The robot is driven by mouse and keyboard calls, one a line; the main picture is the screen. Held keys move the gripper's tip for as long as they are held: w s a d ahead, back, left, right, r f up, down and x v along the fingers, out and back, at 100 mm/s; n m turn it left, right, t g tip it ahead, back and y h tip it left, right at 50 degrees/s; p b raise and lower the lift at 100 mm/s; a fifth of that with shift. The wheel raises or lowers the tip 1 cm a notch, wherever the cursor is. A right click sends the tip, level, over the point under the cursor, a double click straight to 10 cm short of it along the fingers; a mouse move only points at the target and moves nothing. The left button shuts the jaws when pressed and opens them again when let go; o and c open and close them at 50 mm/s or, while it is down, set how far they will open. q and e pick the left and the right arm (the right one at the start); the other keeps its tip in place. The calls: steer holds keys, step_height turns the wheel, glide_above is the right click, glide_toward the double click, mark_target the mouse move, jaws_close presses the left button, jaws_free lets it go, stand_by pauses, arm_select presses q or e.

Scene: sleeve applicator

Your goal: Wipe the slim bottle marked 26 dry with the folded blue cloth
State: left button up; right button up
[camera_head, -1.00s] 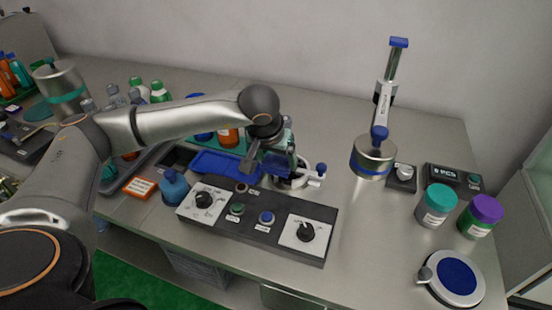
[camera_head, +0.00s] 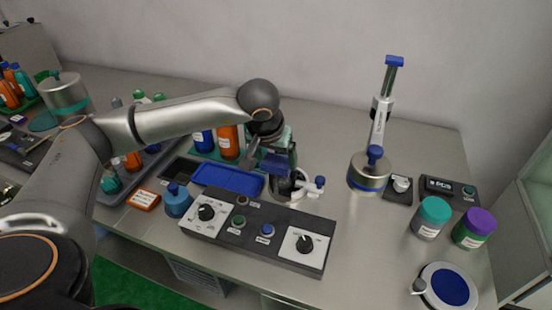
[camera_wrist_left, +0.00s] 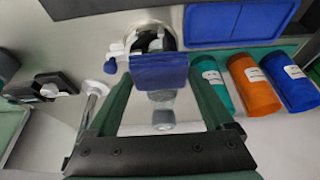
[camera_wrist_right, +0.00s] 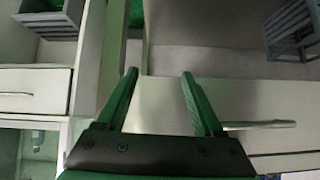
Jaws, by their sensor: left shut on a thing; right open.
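My left gripper (camera_head: 268,150) is shut on the folded blue cloth (camera_wrist_left: 160,70), over the white fixture (camera_head: 300,184) behind the control panel. The cloth also shows in the head view (camera_head: 276,163). In the left wrist view, a clear, slim bottle-like thing with a grey end (camera_wrist_left: 163,118) shows behind the cloth, between the fingers. The cloth overlaps it, and I cannot tell whether they touch. No number 26 can be read on it. My right gripper (camera_wrist_right: 158,75) is open and empty, low beside drawers and shelving; it is out of the head view.
The control panel (camera_head: 262,225) with knobs and buttons lies in front of the fixture. A lever press (camera_head: 369,170), teal-lidded jar (camera_head: 431,218) and purple-lidded jar (camera_head: 473,229) stand right. The back centre-right tabletop is clear.

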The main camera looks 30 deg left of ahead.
arm_select(q)
steer(key=shift+f+b, duration=2.15)
steer(key=shift+f, duration=0.3)
steer(key=shift+r+p, duration=1.7)
steer(key=shift+r, duration=0.8)
steer(key=shift+f, duration=0.15)
steer(key=shift+w+f+b, duration=0.1)
steer(key=shift+f+b, duration=2.1)
steer(key=shift+f, duration=0.15)
